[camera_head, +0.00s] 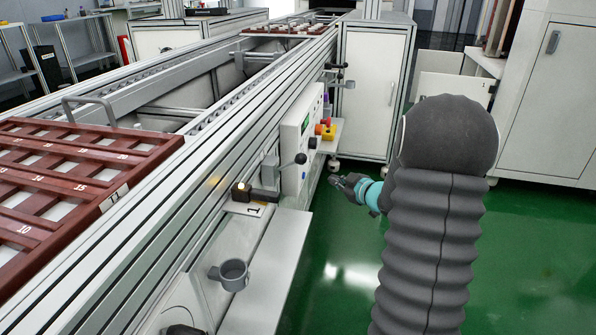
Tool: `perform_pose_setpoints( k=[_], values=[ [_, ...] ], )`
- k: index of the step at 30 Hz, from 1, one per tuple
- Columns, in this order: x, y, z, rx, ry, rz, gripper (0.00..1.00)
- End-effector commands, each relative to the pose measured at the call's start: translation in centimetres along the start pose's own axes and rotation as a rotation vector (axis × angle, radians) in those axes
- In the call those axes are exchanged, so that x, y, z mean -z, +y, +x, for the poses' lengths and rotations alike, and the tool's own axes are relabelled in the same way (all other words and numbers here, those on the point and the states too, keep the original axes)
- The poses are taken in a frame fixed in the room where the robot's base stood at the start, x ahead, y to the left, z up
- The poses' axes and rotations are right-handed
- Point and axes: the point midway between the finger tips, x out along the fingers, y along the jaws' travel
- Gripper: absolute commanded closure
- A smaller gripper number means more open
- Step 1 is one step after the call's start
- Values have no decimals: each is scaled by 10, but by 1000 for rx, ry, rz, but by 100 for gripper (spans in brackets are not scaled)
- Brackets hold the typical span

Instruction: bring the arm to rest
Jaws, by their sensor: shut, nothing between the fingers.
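My arm shows at the right of the view in a dark ribbed cover, bent at a rounded joint. My gripper (343,183) shows small and dark past a teal wrist part, to the left of the arm. It points left toward the conveyor's side, apart from it, over the green floor. It is shut and holds nothing. The arm partly hides the wrist.
A metal conveyor (215,150) runs along the left with a red numbered tray (75,150). A control box (297,140), a grey cup holder (233,275) and a shelf (265,280) stick out from its side. White cabinets (555,90) stand right. Green floor (345,250) is clear.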

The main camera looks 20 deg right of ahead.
Motion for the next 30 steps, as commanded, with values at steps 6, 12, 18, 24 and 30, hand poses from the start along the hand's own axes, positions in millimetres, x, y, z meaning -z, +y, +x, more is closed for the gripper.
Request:
perform_pose_setpoints(
  k=[6,12,18,24,30],
  values=[
    [-4,0,0,-2,-19,-5,100],
    [-54,11,-8,-69,-236,38,100],
    [-113,12,-54,-184,-576,181,100],
    [-103,-8,-117,-263,-843,328,100],
    [-53,-53,-178,-276,-1022,479,100]
  ],
)
